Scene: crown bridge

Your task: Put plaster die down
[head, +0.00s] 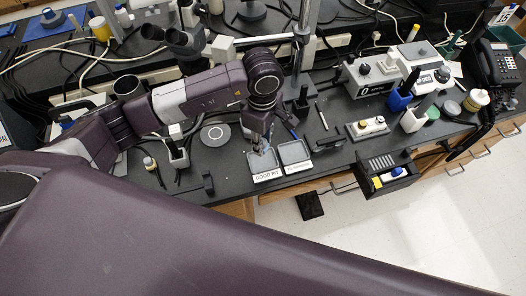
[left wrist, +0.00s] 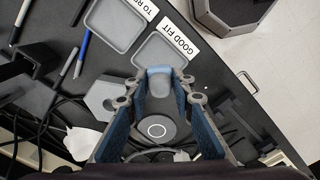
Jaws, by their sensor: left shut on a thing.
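In the head view my left gripper (head: 264,146) points down over the grey tray labelled GOOD FIT (head: 258,166). In the left wrist view the die overlaps the edge of this tray (left wrist: 160,46). I cannot tell whether the die touches the tray. The second grey tray (head: 293,152), with a partly hidden label, is just to the right. My right gripper is not in view.
A round grey disc (head: 215,134) lies left of the trays. Pens, including a blue one (left wrist: 82,52), lie beside them. An open drawer (head: 387,174) juts out at the right. Grey equipment (head: 390,72) and a phone (head: 500,68) stand farther right. Cables cross the bench.

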